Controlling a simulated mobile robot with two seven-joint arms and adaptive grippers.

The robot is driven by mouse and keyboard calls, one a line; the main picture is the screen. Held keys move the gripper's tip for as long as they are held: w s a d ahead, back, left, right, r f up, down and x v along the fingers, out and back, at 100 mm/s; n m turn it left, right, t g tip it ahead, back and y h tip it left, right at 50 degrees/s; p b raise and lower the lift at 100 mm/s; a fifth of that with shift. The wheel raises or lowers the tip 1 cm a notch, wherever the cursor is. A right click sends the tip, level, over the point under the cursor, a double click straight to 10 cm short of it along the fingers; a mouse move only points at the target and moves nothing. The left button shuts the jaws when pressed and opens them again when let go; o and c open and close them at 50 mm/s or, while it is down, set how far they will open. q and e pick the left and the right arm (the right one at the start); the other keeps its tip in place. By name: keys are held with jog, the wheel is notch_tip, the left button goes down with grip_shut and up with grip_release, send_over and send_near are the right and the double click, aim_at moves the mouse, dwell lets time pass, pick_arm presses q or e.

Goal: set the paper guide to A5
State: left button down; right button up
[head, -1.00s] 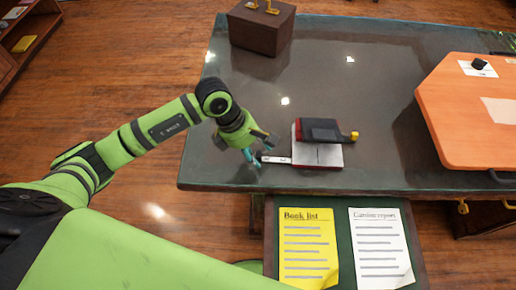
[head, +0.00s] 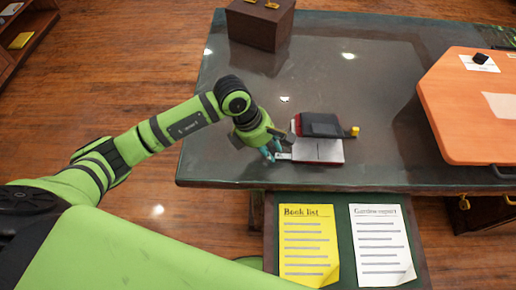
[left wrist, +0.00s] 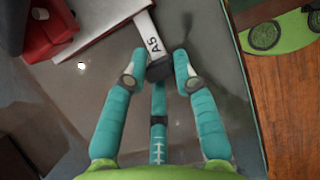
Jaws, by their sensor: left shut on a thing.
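A hole punch (head: 320,126) with a red body, black lever and pale base (head: 318,150) lies near the desk's front edge. A pale strip, the paper guide (head: 284,156), sticks out of its left side. In the left wrist view the guide (left wrist: 145,30) shows the printed mark "A5" beside its black end, outside the punch. My left gripper (head: 271,152) is shut on that black end, at the left of the punch. Its teal fingers (left wrist: 158,70) stand on both sides of the end in the left wrist view. My right gripper is not in view.
An orange board (head: 465,110) with papers lies on the right of the dark desk (head: 380,95). A brown box (head: 260,24) stands at the back left. A yellow book list (head: 308,245) and a white report (head: 382,245) lie below the desk's front edge.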

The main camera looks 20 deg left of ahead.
pick_arm(q)
jog(key=shift+w+d, duration=0.1)
jog(key=shift+d, duration=0.7)
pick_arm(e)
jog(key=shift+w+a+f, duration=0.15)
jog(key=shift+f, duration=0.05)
pick_arm(q)
jog(key=c, duration=1.3)
grip_release()
jog(key=o, duration=0.3)
jog(key=shift+d, duration=0.1)
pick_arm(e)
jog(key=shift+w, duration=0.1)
pick_arm(q)
jog(key=shift+a+r, duration=0.15)
jog(key=shift+a, duration=0.05)
jog(key=v, duration=1.1)
jog(key=shift+r, duration=0.35)
